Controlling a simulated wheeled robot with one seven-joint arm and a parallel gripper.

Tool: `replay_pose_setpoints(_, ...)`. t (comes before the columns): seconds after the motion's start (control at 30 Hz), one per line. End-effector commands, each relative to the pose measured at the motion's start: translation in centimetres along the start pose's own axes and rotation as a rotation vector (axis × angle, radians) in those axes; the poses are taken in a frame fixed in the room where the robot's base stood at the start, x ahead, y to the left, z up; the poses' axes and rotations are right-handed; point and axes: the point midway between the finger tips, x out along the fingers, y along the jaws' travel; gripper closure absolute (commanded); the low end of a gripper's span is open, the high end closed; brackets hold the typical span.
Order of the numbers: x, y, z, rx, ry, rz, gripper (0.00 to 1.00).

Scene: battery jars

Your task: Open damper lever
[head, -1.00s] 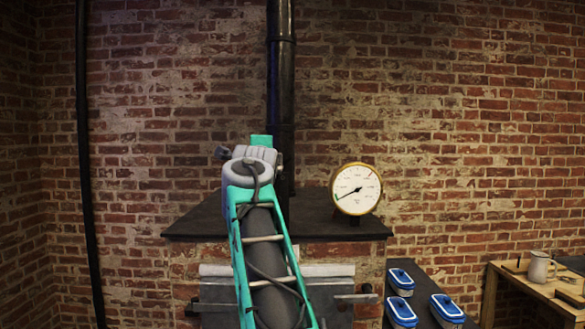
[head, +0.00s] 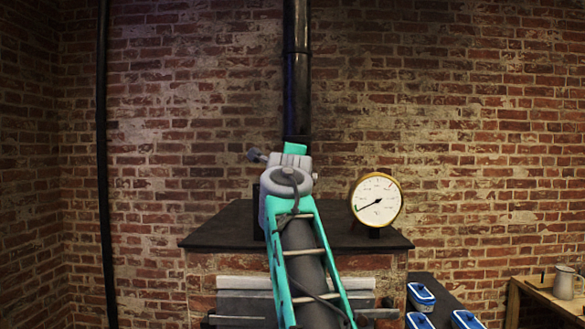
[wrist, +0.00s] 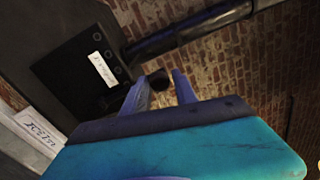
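The wrist view shows a dark round knob (wrist: 159,80), which looks like the end of the damper lever. It sits between the two bluish finger tips of my gripper (wrist: 162,76). The fingers stand apart, and I cannot tell whether they touch the knob. Behind it is a dark plate (wrist: 75,65) with a white label (wrist: 102,68) and several round holes. In the head view my teal arm hides the lever and my finger tips. The arm reaches in front of the black flue pipe (head: 297,75).
A dark hood top (head: 215,225) lies beneath my arm, with a round brass-rimmed gauge (head: 377,198) on its right. Blue-lidded containers (head: 421,295) stand on a dark surface at lower right. A wooden bench (head: 530,290) holds a pale jug (head: 565,282). A brick wall closes the back.

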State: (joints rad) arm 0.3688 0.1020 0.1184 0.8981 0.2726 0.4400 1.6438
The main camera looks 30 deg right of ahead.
Motion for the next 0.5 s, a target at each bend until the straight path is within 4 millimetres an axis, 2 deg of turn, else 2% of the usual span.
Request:
replay_pose_setpoints(0.17,0.0,-0.1,0.0,-0.001,0.0,-0.001,0.52)
replay_pose_setpoints(0.37,-0.1,-0.1,0.0,-0.001,-0.001,-0.002,0.52)
replay_pose_setpoints(0.5,-1.4,0.1,0.1,0.0,-0.003,-0.004,0.52)
